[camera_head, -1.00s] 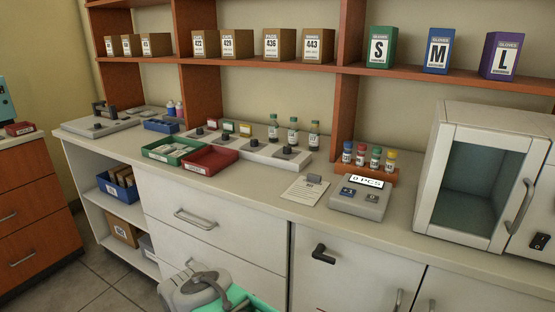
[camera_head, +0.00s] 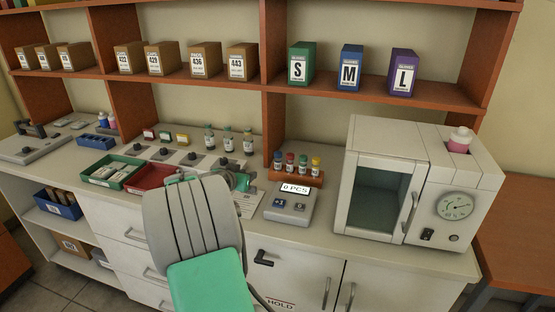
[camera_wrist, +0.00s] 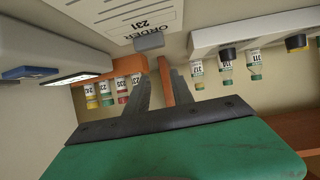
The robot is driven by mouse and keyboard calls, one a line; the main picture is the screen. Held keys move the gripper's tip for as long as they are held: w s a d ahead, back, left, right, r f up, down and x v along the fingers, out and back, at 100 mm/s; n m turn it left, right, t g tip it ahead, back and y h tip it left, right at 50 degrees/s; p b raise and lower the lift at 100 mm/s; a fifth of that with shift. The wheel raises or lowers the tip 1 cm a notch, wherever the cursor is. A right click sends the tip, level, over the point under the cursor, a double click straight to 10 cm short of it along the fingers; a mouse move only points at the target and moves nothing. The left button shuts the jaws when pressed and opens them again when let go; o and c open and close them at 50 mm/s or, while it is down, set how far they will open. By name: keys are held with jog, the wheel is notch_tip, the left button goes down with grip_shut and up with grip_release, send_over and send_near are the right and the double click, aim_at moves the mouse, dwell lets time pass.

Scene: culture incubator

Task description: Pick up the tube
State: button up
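Several small tubes (camera_head: 290,164) with blue, red, green and yellow caps stand upright in a brown-orange rack (camera_head: 296,180) at the back of the counter. They appear upside down in the wrist view as numbered tubes (camera_wrist: 107,97), left of my fingers. I cannot tell which one is the tube meant. My gripper (camera_wrist: 161,74) is open, with a gap and no tube between its two dark fingers. In the head view my arm is over the counter, left of the rack, and largely hides the gripper.
A grey counting scale (camera_head: 289,204) reading 0 PCS stands in front of the rack. An order sheet (camera_wrist: 128,18) lies nearby. Several green-labelled bottles (camera_head: 228,140) stand to the left. A white incubator (camera_head: 376,188) closes off the right. Shelves with boxes hang above.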

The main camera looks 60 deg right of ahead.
aim_at(277, 163)
jog(key=shift+m+g+h, duration=0.8)
jog(key=shift+g+h, duration=0.1)
jog(key=s+d, duration=0.1)
jog(key=d, duration=0.1)
jog(key=s+d, duration=0.2)
jog(key=s+d+r, duration=0.1)
jog(key=s+d, duration=0.1)
jog(key=p+x, duration=0.1)
jog(key=x, duration=0.6)
jog(key=shift+d+f, duration=0.2)
jog(key=shift+d, duration=0.1)
jog(key=shift+c, duration=0.2)
grip_shut()
